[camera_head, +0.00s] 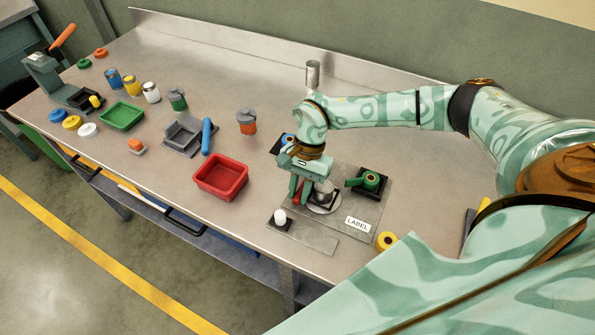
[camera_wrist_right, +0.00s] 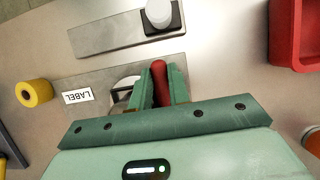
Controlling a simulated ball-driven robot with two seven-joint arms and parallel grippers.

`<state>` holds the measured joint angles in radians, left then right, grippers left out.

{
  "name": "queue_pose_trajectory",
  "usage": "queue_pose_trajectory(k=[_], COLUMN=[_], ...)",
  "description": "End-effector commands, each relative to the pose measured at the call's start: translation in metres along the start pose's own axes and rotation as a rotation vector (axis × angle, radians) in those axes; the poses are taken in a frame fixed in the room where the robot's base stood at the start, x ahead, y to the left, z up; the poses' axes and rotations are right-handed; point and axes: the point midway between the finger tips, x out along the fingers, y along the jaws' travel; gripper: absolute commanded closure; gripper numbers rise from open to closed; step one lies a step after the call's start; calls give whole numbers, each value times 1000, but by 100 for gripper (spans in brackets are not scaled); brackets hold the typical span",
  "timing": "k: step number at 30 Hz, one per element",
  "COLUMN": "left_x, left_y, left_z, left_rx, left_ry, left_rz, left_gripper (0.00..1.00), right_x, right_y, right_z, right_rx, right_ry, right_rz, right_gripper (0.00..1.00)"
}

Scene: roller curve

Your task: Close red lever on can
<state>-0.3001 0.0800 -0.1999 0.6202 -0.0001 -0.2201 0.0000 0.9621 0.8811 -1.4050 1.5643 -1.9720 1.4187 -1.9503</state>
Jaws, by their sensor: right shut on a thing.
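My right gripper (camera_head: 300,190) reaches down at the right part of the bench, beside a round metal can (camera_head: 325,208) on a flat grey plate. In the right wrist view, the fingers of my right gripper (camera_wrist_right: 160,88) are shut on the red lever (camera_wrist_right: 159,80), which stands between them. The metal can (camera_wrist_right: 122,84) shows just left of the fingers there, partly hidden by them. In the head view the lever is mostly hidden by my gripper. My left gripper is not in view.
A green lever piece (camera_head: 370,180) sits right of the can, with a LABEL plate (camera_head: 357,224) in front. A yellow roll (camera_head: 386,241) lies near the front edge. A red bin (camera_head: 222,177) stands to the left. A metal cylinder (camera_head: 312,74) stands behind.

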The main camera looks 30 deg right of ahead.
Motion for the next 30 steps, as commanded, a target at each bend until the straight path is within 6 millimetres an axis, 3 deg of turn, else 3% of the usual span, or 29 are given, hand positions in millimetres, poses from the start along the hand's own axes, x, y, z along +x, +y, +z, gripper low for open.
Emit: queue_pose_trajectory(k=[6, 7, 9, 20, 23, 30], left_x=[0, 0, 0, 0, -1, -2], left_y=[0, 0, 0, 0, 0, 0], left_z=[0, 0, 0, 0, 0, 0], left_rx=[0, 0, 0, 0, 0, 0], left_ry=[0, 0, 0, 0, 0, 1], left_rz=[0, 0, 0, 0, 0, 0], left_gripper=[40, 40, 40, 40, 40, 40], right_x=[-1, -1, -1, -7, -23, -88], right_y=[0, 0, 0, 0, 0, 0], right_z=[-1, -1, -1, -1, -1, -1], right_rx=[-1, -1, -1, 0, 0, 0], right_ry=[2, 2, 2, 2, 3, 4], right_rz=[0, 1, 1, -1, -3, -5], right_gripper=[100, 74, 60, 60, 60, 60])
